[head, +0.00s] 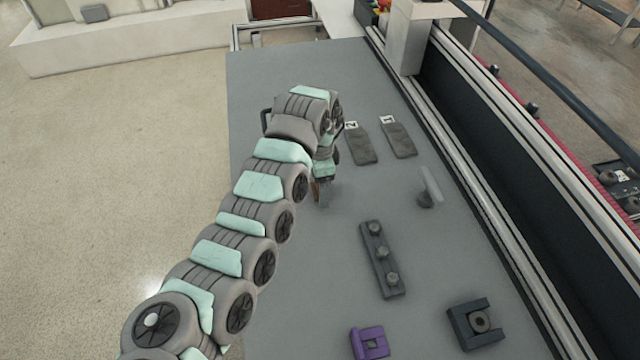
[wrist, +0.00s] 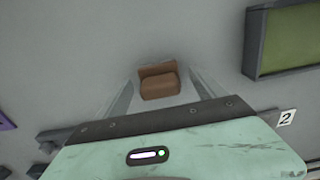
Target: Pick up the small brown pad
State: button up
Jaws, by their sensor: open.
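The small brown pad (wrist: 158,83) shows in the wrist view on the grey table, with a thin brown upright piece along its far side. My gripper (wrist: 160,90) is open, its two pale fingers spread to the left and right of the pad. I cannot tell whether either finger touches it. In the head view my gripper (head: 322,190) points down at the table, and only a sliver of brown (head: 316,192) shows beside its fingers; my arm hides the rest.
A dark-framed tray with a green inside (wrist: 284,40) lies right of the pad. Grey strips labelled 2 (head: 361,146) and 1 (head: 398,139), a pale upright plate (head: 431,184), a knobbed bar (head: 381,262), a purple block (head: 370,343) and a dark block (head: 476,324) stand around the table.

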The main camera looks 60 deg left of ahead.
jog(key=shift+f, duration=0.35)
jog(key=c, duration=1.5)
jog(key=shift+o, duration=0.2)
notch_tip(320, 180, up, 20)
jog(key=b, duration=0.3)
